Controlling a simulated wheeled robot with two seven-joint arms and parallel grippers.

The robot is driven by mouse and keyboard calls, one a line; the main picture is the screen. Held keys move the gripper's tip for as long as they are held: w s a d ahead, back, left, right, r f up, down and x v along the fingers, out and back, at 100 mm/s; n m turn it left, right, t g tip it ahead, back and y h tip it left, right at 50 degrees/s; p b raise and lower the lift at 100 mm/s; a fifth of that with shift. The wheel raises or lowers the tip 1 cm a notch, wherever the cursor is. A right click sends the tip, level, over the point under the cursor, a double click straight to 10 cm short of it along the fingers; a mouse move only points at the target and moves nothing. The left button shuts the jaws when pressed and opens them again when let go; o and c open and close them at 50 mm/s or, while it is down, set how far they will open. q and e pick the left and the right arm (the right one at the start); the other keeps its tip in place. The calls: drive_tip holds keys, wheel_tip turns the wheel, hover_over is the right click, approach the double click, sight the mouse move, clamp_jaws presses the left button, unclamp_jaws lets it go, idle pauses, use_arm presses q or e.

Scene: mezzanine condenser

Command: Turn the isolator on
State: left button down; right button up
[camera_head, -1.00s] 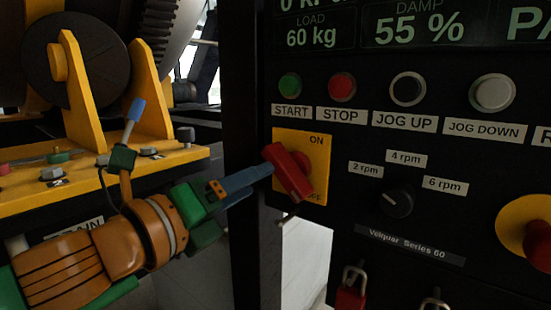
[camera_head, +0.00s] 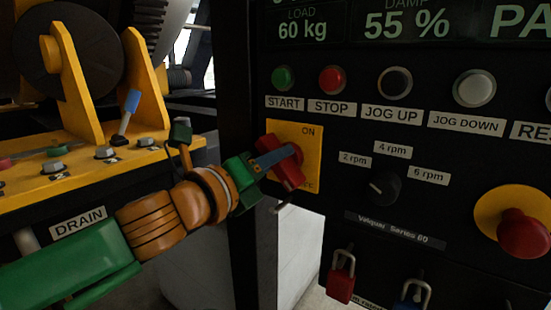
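The isolator is a yellow plate (camera_head: 312,150) on the black panel, marked ON at its top, with a partly covered label at its bottom. Its red rotary handle (camera_head: 290,175) sits tilted, upper end to the left and lower end to the right. My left gripper (camera_head: 284,156) comes in from the left, and its blue finger lies across the front of the handle's upper part, hiding some of it. Only one finger shows clearly, so I cannot tell how far the gripper is closed. My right gripper is not in view.
START (camera_head: 283,77) and STOP (camera_head: 332,79) buttons sit just above the isolator. A speed knob (camera_head: 384,188) and a red emergency button (camera_head: 522,234) are to the right. Padlocks (camera_head: 341,276) hang below. Yellow machinery with a blue-tipped lever (camera_head: 130,105) stands at left.

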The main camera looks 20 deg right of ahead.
use_arm(q)
drive_tip(key=shift+r, duration=0.1)
drive_tip(key=n+p, duration=0.2)
drive_tip(key=n, duration=0.1)
drive_tip(key=n+p, duration=0.2)
drive_tip(key=n, duration=0.2)
drive_tip(key=shift+n, duration=0.3)
drive_tip(key=n+p, duration=0.1)
drive_tip(key=n, duration=0.2)
drive_tip(key=n+p, duration=0.1)
drive_tip(key=n, duration=0.1)
drive_tip(key=shift+f+p, duration=0.3)
drive_tip(key=shift+p, duration=0.05)
drive_tip(key=n+p, duration=0.1)
drive_tip(key=n, duration=0.4)
drive_tip(key=shift+f+p, duration=0.15)
drive_tip(key=shift+p, duration=0.2)
drive_tip(key=shift+n, duration=0.3)
drive_tip(key=c, duration=0.6)
unclamp_jaws()
drive_tip(key=shift+c, duration=0.2)
drive_tip(key=shift+d+f, duration=0.1)
